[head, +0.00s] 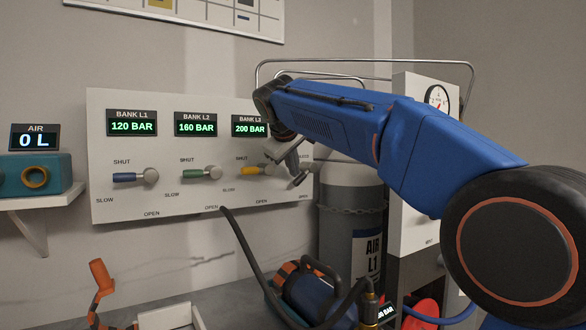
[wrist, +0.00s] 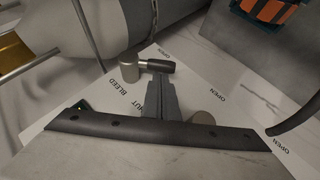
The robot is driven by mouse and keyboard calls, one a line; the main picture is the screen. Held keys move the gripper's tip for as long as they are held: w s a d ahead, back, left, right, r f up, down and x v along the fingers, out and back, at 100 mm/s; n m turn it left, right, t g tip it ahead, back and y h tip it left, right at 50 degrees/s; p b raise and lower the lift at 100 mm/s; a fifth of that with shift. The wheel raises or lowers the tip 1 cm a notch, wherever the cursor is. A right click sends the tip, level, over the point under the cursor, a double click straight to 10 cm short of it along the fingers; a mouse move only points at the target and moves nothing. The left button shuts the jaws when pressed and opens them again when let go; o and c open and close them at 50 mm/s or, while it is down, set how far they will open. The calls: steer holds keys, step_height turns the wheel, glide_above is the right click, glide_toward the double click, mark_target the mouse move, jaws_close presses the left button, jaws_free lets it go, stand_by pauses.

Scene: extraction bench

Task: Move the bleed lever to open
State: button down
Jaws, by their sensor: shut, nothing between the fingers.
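The bleed lever (head: 300,177) is at the right end of the white valve panel (head: 105,155), partly behind my gripper. In the wrist view its dark handle (wrist: 161,66) points right from a grey hub (wrist: 130,68), between the OPEN and SHUT labels. In the head view the handle slants down and left. My gripper (head: 296,160) is shut and empty. In the wrist view its fingertips (wrist: 157,84) are right beside the handle; I cannot tell whether they touch it. The SLOW label is not visible there.
The blue (head: 128,177), green (head: 193,172) and yellow (head: 250,170) bank levers stick out to the left, pointing left. A grey air cylinder (head: 345,205) stands right of the panel, below my arm. A black hose (head: 243,245) rises below the panel.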

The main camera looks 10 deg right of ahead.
mark_target(296, 181)
steer(key=shift+f+h, duration=0.3)
steer(key=shift+f, duration=0.05)
steer(key=f+t+h, duration=0.1)
steer(key=f+n+t+h, duration=0.1)
steer(key=f+n+h, duration=0.1)
steer(key=shift+w+d+f+t+h, duration=0.1)
steer(key=shift+d+f+t+h, duration=0.05)
steer(key=shift+d+t+h, duration=0.2)
steer(key=shift+w+d+f, duration=0.25)
steer(key=shift+d+f, duration=0.55)
steer(key=shift+f, duration=0.35)
stand_by(0.5)
